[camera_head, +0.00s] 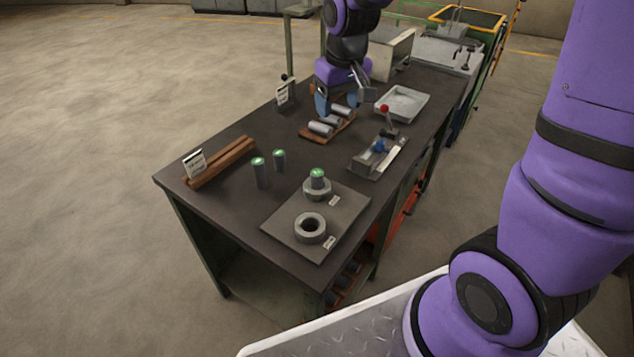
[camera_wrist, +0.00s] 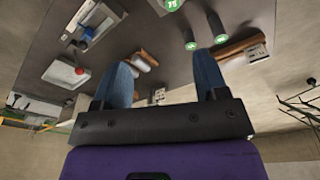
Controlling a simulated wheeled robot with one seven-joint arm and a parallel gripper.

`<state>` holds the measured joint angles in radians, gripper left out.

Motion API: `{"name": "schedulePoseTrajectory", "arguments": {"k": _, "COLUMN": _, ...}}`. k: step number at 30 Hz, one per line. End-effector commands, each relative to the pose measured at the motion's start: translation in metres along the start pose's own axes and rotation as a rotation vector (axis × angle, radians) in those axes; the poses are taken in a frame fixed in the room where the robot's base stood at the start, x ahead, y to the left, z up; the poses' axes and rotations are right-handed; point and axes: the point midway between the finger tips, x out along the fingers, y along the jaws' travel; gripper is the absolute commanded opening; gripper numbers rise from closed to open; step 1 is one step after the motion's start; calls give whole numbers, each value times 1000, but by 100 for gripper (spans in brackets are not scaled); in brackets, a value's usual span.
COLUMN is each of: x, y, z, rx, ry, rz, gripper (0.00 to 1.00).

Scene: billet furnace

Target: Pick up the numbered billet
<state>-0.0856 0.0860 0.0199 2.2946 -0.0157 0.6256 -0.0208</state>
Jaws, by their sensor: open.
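My gripper (camera_head: 338,102) is above the far half of the dark workbench, over a brown wooden rack (camera_head: 312,136). Its two blue fingers are apart and empty in the wrist view (camera_wrist: 165,65). Several grey billets (camera_head: 320,129) lie on their sides in that rack, partly hidden by the gripper. Two green-topped billets (camera_head: 260,174) (camera_head: 279,160) stand upright nearer the front. Another green-topped billet (camera_head: 317,176) stands in a ring on a grey plate. White marks show on a green top in the wrist view (camera_wrist: 172,4), but I cannot read a number.
An empty ring (camera_head: 310,229) sits on the front plate (camera_head: 283,229). A brown block (camera_head: 228,160) with a label card is at the left. A clamp fixture (camera_head: 379,158) and a grey tray (camera_head: 402,104) lie right of the rack. The bench's front left corner is clear.

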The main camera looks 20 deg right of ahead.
Motion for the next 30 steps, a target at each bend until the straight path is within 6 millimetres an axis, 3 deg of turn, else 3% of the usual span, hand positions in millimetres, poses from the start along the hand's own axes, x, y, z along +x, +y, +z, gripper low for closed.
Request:
{"name": "schedulePoseTrajectory", "arguments": {"k": 1, "x": 18, "y": -2, "z": -6, "rx": -8, "ry": -24, "rz": -2, "gripper": 67}}
{"name": "schedulePoseTrajectory", "arguments": {"k": 6, "x": 72, "y": -10, "z": -24, "rx": -33, "ry": -79, "rz": -9, "gripper": 67}}
{"name": "schedulePoseTrajectory", "arguments": {"k": 12, "x": 119, "y": -17, "z": -33, "rx": -53, "ry": -122, "rz": -14, "gripper": 67}}
{"name": "schedulePoseTrajectory", "arguments": {"k": 30, "x": 188, "y": -20, "z": -28, "rx": -59, "ry": -136, "rz": -16, "gripper": 67}}
